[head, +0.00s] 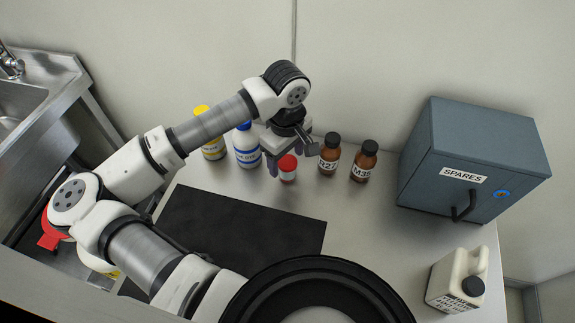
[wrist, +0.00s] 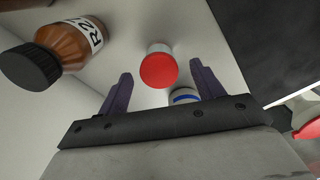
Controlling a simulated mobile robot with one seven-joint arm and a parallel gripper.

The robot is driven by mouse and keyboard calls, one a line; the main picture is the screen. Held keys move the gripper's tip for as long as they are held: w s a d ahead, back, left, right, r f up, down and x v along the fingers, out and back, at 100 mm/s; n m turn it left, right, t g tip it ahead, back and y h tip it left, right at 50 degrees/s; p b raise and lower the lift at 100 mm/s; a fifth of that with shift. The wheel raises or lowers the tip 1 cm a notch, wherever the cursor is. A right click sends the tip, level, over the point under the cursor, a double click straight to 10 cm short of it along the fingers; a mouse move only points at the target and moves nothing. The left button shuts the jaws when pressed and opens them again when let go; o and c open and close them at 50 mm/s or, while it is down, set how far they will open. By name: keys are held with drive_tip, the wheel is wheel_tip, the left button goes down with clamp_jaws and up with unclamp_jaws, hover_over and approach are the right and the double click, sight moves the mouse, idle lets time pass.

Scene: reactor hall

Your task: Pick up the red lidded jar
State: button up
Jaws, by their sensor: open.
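The red lidded jar (head: 287,168) is a small white jar with a red lid, upright on the bench against the back row of bottles. In the wrist view the jar's red lid (wrist: 158,71) shows between and beyond the two fingertips. My gripper (head: 289,150) is above the jar, fingers apart and empty. In the wrist view my gripper's purple fingers (wrist: 160,80) stand to either side of the lid, with no contact visible.
Brown bottles, R27 (head: 329,153) and M35 (head: 364,161), stand right of the jar. A blue-capped white bottle (head: 246,148) and a yellow-capped bottle (head: 210,140) stand left. A SPARES cabinet (head: 470,150), white jug (head: 458,275) and black mat (head: 235,235) are also present.

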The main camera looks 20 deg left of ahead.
sight(287, 162)
drive_tip(key=shift+d+f+p, duration=0.1)
drive_tip(key=shift+f+p, duration=0.45)
drive_tip(key=shift+f, duration=1.3)
drive_tip(key=shift+c, duration=0.4)
drive_tip(key=c, duration=1.1)
drive_tip(key=shift+r, duration=0.1)
